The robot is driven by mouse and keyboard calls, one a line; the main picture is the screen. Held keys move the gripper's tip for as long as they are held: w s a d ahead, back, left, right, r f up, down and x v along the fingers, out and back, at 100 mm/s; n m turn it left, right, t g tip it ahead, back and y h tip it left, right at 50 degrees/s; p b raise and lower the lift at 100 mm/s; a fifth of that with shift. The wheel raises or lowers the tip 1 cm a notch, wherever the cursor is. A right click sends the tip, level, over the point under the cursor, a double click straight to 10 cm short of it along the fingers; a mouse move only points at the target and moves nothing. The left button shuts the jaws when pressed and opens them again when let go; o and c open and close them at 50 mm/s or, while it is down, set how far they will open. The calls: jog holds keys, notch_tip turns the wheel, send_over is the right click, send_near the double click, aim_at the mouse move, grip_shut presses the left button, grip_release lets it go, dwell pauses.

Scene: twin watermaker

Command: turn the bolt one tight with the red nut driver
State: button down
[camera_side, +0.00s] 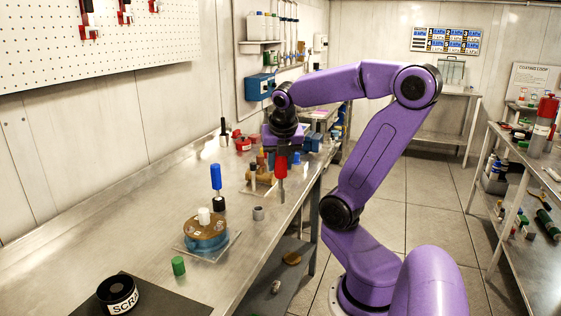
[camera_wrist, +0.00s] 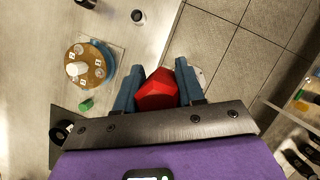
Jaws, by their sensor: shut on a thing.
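My gripper (camera_side: 281,153) is shut on the red nut driver (camera_side: 281,170) and holds it upright, shaft down, above the bench's front edge. In the wrist view the driver's red handle (camera_wrist: 157,90) sits between the blue fingers (camera_wrist: 155,88). A round brown and blue fixture (camera_side: 205,233) with a white post on top stands on a clear plate, to the left of my gripper and nearer the side camera. It also shows at the left in the wrist view (camera_wrist: 97,66), with numbered marks on its top. Which bolt is number one is too small to tell.
A blue-handled driver (camera_side: 215,178) stands upright behind the fixture. A grey socket (camera_side: 258,213), a green cylinder (camera_side: 178,266) and a black scrap cup (camera_side: 117,294) are around it. A brown piece on a board (camera_side: 259,182) stands near my gripper. The bench's left side is clear.

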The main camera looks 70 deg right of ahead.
jog(key=w+a+f+n+t+y, duration=0.1)
jog(key=w+a+n, duration=0.3)
jog(key=w, duration=0.4)
jog(key=w+a+f+n+y, duration=0.1)
jog(key=w+a+f+n, duration=0.2)
jog(key=w, duration=0.4)
jog(key=shift+w+a+f+n+t, duration=0.4)
jog(key=shift+a+f, duration=0.1)
jog(key=shift+a, duration=0.15)
jog(key=shift+f, duration=1.1)
dwell(0.4)
jog(key=shift+s+d+m+g+h, duration=0.25)
jog(key=shift+m+g, duration=0.8)
jog(key=shift+m, duration=2.15)
jog(key=shift+s+a+m+g+h, duration=0.25)
jog(key=shift+m+g, duration=0.75)
jog(key=shift+m, duration=2.2)
jog(key=shift+w+d+m+g+h, duration=0.15)
jog(key=shift+m+g+h, duration=0.6)
jog(key=shift+m, duration=2.45)
jog(key=shift+s+r+g+y, duration=0.1)
jog(key=shift+g+y, duration=0.15)
jog(key=shift+g, duration=0.15)
